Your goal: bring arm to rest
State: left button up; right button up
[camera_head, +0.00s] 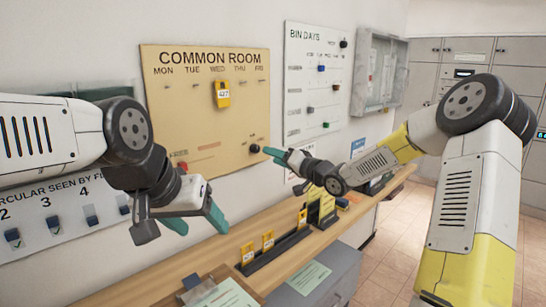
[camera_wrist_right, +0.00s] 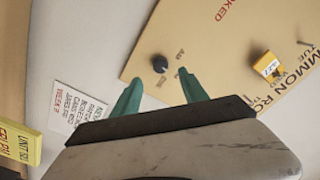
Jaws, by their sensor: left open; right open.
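My left gripper (camera_head: 199,219) is open and empty, with teal fingers pointing down to the right above the wooden ledge. My right gripper (camera_head: 276,155) is open and empty near the lower right corner of the tan Common Room board (camera_head: 205,125). The right wrist view shows its two teal fingers (camera_wrist_right: 162,80) apart with nothing between them. A black knob (camera_wrist_right: 160,64) on the board shows just beyond them; this knob (camera_head: 254,148) also shows in the head view. A yellow tag (camera_head: 222,93) hangs on the board under WED.
A white Bin Days board (camera_head: 318,85) and a glass-fronted case (camera_head: 378,72) hang right. Tiled floor (camera_head: 385,255) is open at right.

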jog(key=s+d+r+g+h, duration=0.2)
jog(key=s+d+g+h, duration=0.1)
jog(key=s+d+h, duration=1.05)
jog(key=s+d+f+g+y, duration=0.1)
jog(key=s+g+y, duration=0.2)
jog(key=s, duration=2.2)
jog(key=shift+d+n+g, duration=0.15)
jog(key=shift+n+g, duration=0.15)
